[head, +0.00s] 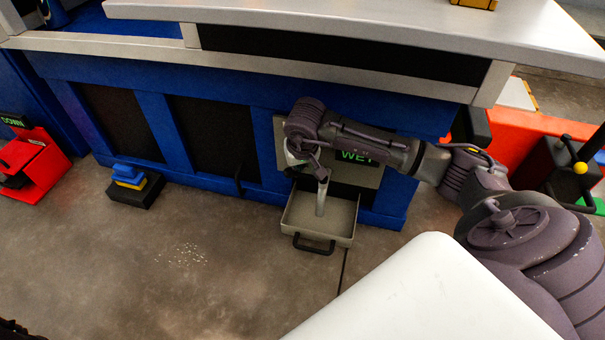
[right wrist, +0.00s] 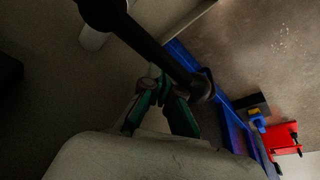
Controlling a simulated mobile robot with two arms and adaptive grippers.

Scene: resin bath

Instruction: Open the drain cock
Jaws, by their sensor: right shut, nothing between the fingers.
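My right gripper (head: 312,166) is at the front of the blue cabinet, by the pale spout (head: 322,195) of the drain. The arm and gripper hide most of the cock in the head view. In the right wrist view the gripper's fingers (right wrist: 158,82) are together with nothing between them. A long black bar (right wrist: 160,48), which looks like the cock's lever, crosses just beyond the fingertips. I cannot tell whether it touches them. A pale pipe (right wrist: 93,38) shows beside its upper end. The spout points down into an open grey tray (head: 290,217). My left gripper is not in view.
A sign reading "WET" (head: 358,156) is on the panel behind my arm. The tray has a black handle (head: 314,244) at its front. A black block with blue and yellow pieces (head: 135,186) and a red box (head: 30,165) stand left. Pale specks (head: 182,255) lie on clear floor.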

